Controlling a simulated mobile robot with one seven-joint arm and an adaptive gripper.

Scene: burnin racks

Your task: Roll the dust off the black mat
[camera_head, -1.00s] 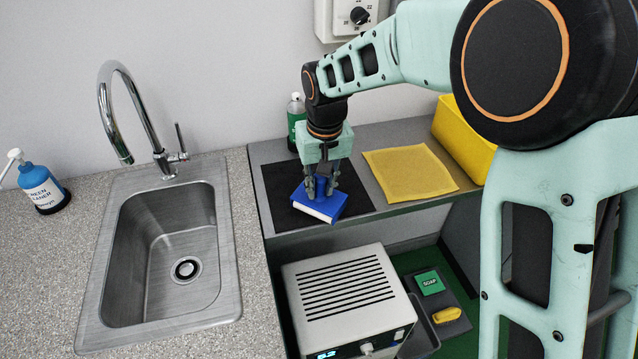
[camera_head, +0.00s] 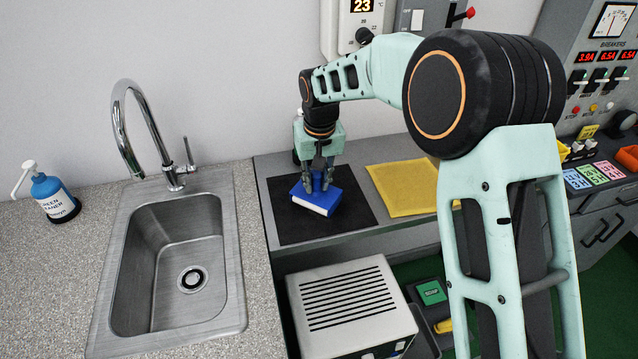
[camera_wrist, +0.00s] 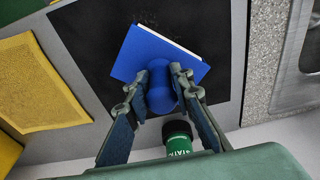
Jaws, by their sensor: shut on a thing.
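The black mat (camera_head: 290,229) lies flat on the grey bench to the right of the sink. It also shows in the wrist view (camera_wrist: 95,45). A blue tool with a flat, square body and a white edge (camera_head: 318,206) is on the mat; whether it presses on the mat is hard to tell. The wrist view shows its rounded blue knob (camera_wrist: 160,90) between my fingers. My gripper (camera_head: 317,183) points down and is shut on this knob. It also shows in the wrist view (camera_wrist: 155,97).
A yellow cloth (camera_head: 405,187) lies right of the mat. The sink (camera_head: 180,270) is on the left, with a blue cleaner bottle (camera_head: 53,193) beyond. A green-labelled bottle (camera_wrist: 178,137) stands close behind my gripper. A vented box (camera_head: 350,305) sits below the bench.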

